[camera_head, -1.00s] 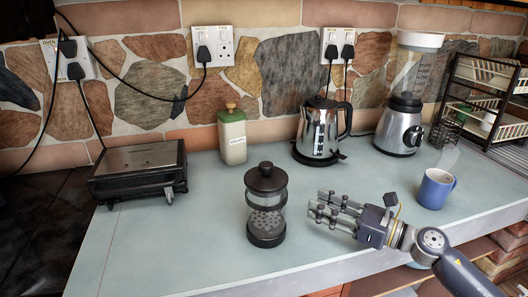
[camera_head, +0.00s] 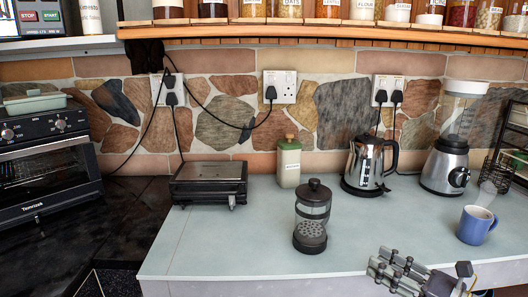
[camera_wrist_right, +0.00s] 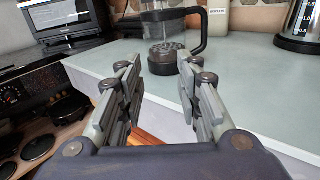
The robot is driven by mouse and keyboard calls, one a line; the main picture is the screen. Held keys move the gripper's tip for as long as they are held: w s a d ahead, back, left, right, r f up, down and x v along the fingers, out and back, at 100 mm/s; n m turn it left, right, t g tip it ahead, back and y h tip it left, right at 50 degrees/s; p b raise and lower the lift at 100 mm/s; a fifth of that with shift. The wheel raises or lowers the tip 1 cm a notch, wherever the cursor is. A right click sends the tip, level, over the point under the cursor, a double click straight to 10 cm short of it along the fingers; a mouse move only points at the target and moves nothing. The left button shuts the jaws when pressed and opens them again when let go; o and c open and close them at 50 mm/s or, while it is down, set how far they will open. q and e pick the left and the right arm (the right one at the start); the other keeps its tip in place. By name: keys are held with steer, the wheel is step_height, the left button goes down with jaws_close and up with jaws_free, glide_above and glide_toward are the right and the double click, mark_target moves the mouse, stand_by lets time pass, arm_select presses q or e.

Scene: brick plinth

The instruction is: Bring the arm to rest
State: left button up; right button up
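My right gripper (camera_head: 392,272) is at the lower right of the head view, near the front edge of the counter. In the right wrist view its two fingers (camera_wrist_right: 158,82) are spread apart with nothing between them. Beyond the fingertips stands a dark-framed glass French press (camera_wrist_right: 165,40). In the head view the French press (camera_head: 312,220) stands upright on the pale counter (camera_head: 240,245), left of the gripper and apart from it. My left gripper is not in view.
A blue mug (camera_head: 475,225) stands right of the gripper. A kettle (camera_head: 368,165), a blender (camera_head: 447,160) and a canister (camera_head: 288,165) stand along the wall. A grill (camera_head: 208,185) and an oven (camera_head: 45,165) are at left. The counter's front middle is clear.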

steer(key=s+d+f+m+h, duration=0.1)
steer(key=s+f+m+h, duration=0.3)
steer(key=m, duration=0.7)
steer(key=s+d+f+m+g+h, duration=0.1)
steer(key=s+f+m+h, duration=0.1)
steer(key=f+m+h, duration=0.75)
steer(key=s+d+f+m+h, duration=0.1)
steer(key=s+d+f+m, duration=0.15)
steer(key=m, duration=1.05)
steer(key=s+a+f+m+g+y, duration=0.1)
steer(key=s+a+f+m+g, duration=0.4)
steer(key=s, duration=0.5)
steer(key=s+a+f+m+g+y, duration=0.2)
steer(key=s+a+f+m+g, duration=0.3)
steer(key=s, duration=0.5)
step_height(320, 180, down, 25)
steer(key=s+n+p, duration=0.2)
steer(key=s+d+f+g, duration=0.1)
steer(key=s+d+f, duration=0.1)
steer(key=s+f, duration=1.2)
steer(key=s, duration=0.2)
steer(key=shift+s+f+g+p, duration=0.2)
steer(key=shift+s+g+p, duration=0.1)
